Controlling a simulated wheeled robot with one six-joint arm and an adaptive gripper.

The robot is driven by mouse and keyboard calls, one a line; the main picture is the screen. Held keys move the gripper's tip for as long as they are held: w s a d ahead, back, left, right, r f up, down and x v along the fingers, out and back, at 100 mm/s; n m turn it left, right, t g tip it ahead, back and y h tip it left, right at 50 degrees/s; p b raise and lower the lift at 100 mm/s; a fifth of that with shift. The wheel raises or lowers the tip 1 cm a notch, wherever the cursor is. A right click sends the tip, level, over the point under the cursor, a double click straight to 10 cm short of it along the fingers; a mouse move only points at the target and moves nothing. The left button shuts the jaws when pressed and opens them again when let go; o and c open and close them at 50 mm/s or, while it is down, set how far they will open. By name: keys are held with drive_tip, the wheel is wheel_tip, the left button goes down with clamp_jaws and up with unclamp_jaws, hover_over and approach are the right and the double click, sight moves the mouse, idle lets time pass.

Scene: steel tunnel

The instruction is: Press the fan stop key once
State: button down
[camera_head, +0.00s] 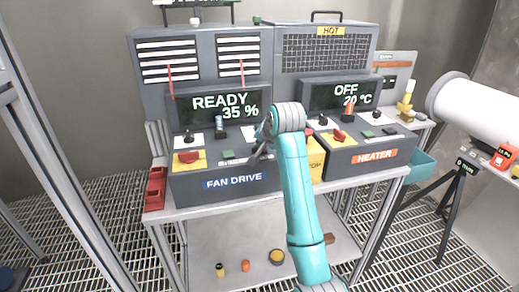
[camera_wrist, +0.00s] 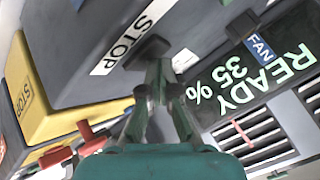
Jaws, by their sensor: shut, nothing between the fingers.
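The fan drive panel (camera_head: 232,182) is a dark grey console with a display (camera_head: 222,105) reading READY 35 %. In the wrist view the fan stop key (camera_wrist: 147,51) is a dark block beside a white STOP label (camera_wrist: 130,42). My gripper (camera_head: 262,150) is shut and empty, with its tips over the right part of the fan panel. In the wrist view my gripper (camera_wrist: 158,70) has its fingertips right at the stop key; I cannot tell whether they touch it. In the head view my gripper and arm largely hide the key.
A green key (camera_head: 228,154) and a red switch on a yellow plate (camera_head: 189,157) lie left of my gripper. A yellow STOP box (camera_head: 315,160) stands between the fan panel and the heater panel (camera_head: 372,155). The heater display (camera_head: 340,94) reads OFF 20 °C.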

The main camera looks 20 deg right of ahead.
idle(0.4)
drive_tip(key=shift+r, duration=0.8)
drive_tip(key=shift+r, duration=2.5)
